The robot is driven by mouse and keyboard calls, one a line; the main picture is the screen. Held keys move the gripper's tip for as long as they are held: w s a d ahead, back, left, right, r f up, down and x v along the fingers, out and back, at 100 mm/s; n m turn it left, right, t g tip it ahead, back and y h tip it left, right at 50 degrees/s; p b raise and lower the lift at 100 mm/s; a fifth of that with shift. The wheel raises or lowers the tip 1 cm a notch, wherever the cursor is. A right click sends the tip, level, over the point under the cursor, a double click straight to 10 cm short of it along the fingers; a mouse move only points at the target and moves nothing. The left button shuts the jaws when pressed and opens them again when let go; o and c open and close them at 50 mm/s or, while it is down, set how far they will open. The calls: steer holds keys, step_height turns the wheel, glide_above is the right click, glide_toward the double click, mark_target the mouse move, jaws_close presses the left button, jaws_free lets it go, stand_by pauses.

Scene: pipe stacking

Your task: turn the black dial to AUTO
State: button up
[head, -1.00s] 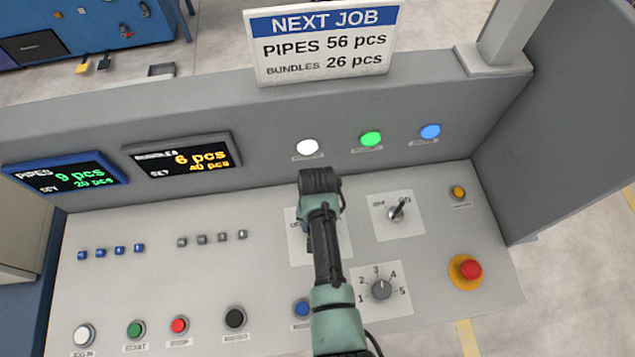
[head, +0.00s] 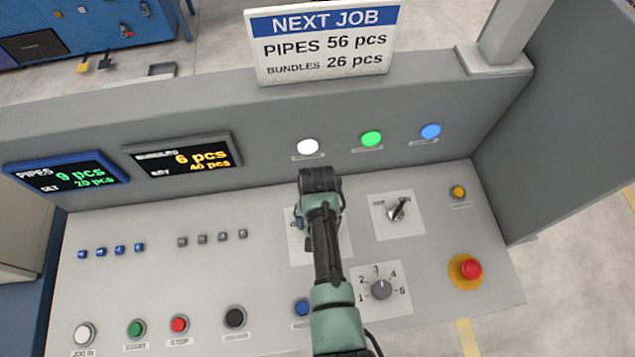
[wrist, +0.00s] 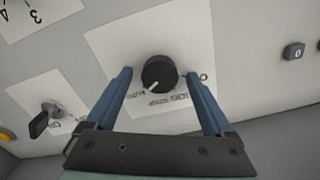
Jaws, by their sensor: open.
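The black dial (wrist: 159,73) is a round knob on a white label plate (wrist: 120,45) in the wrist view. Its white pointer line aims toward the lower left of that view. Small upside-down lettering stands below and beside the dial, too blurred to read surely. My gripper (wrist: 157,70) is open, with one blue finger on each side of the dial. Gaps seem to show between the fingers and the knob; I cannot tell how deep the fingertips reach. In the head view my arm hides the dial and covers most of its plate (head: 297,245).
A lever switch (head: 397,210) and a numbered grey knob (head: 381,289) sit right of my arm. A red emergency button (head: 470,268) is farther right. A blue button (head: 302,308) sits close beside my arm. Lamps and displays line the raised back panel.

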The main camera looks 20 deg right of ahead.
step_height(320, 180, up, 13)
steer(key=b, duration=0.1)
stand_by(0.5)
steer(key=shift+w, duration=0.1)
stand_by(0.4)
